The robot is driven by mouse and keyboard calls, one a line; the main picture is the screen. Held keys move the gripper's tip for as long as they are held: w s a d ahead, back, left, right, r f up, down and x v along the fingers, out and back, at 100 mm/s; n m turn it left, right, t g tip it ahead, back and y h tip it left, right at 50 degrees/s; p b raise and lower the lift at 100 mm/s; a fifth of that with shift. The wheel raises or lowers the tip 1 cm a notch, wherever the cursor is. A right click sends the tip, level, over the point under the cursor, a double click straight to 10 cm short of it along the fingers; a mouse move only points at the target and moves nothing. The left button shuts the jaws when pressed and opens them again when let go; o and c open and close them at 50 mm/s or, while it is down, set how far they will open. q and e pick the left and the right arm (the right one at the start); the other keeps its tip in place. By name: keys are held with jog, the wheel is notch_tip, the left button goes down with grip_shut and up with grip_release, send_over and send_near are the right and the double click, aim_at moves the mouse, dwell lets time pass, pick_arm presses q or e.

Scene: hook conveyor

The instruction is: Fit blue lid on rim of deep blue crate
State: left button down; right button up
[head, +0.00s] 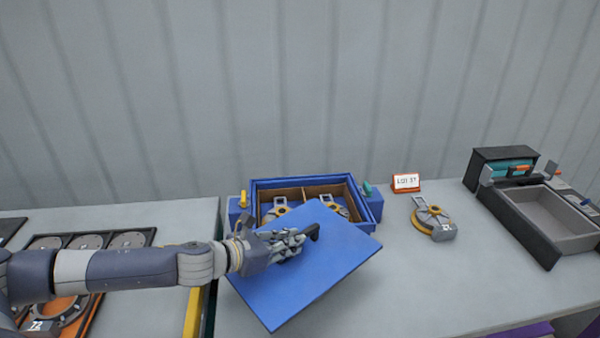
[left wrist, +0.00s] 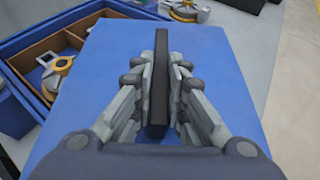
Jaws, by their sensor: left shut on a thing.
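The blue lid (head: 305,275) is a flat panel with a black handle (head: 312,232) on top. My left gripper (head: 298,241) is shut on that handle and holds the lid turned at an angle, in front of the crate and over its near part. In the left wrist view the fingers (left wrist: 163,88) grip the handle (left wrist: 161,70) from both sides, with the lid (left wrist: 210,60) beneath. The deep blue crate (head: 300,182) stands open on the table behind the lid. It has a brown divider and grey-and-yellow parts inside. The lid hides its near side. My right gripper is not in view.
A grey-and-yellow part (head: 433,219) lies on the table right of the crate, near a "LOT 37" sign (head: 406,183). A dark-framed grey bin (head: 550,215) stands at far right. A tray of round parts (head: 90,242) lies at left, past a gap between tables.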

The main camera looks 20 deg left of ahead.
pick_arm(q)
jog(key=shift+w+d+r+m+g+h, duration=0.15)
jog(key=shift+w+r+m+g+h, duration=0.35)
jog(key=shift+m+h, duration=0.45)
jog(key=shift+s+d+f+m+g+h, duration=0.3)
jog(key=shift+f+m+g+h, duration=0.2)
jog(key=shift+m+h, duration=0.15)
